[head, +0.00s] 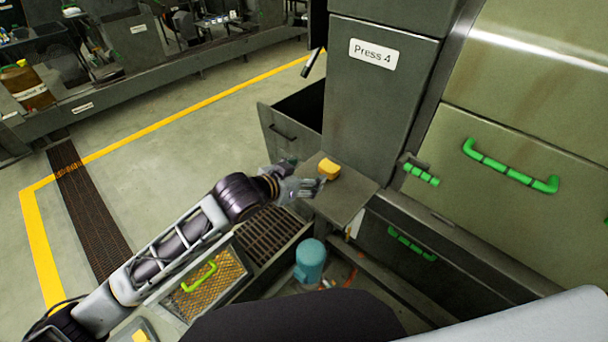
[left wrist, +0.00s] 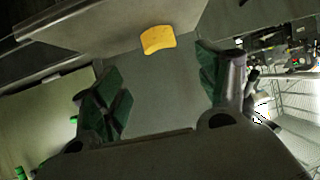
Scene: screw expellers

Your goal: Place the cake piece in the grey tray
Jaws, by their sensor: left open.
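The cake piece, a small yellow-orange block (head: 329,168), lies on a flat grey metal ledge (head: 345,198) below the Press 4 panel. It also shows in the left wrist view (left wrist: 158,39), beyond the fingertips and roughly in line with the gap between them. My left gripper (head: 306,186) is open and empty, just left of the cake piece and apart from it; its two dark green finger pads show in the left wrist view (left wrist: 163,84). A grey tray-like object (head: 124,332) with a yellow patch is cut off at the bottom left; I cannot tell what the patch is. My right gripper is not in view.
The Press 4 panel (head: 372,95) rises right behind the ledge. A green-handled door (head: 510,190) stands to the right. An open dark drawer or bin (head: 290,125) is behind the gripper. A blue motor (head: 310,260) and a grated floor opening (head: 268,235) lie below.

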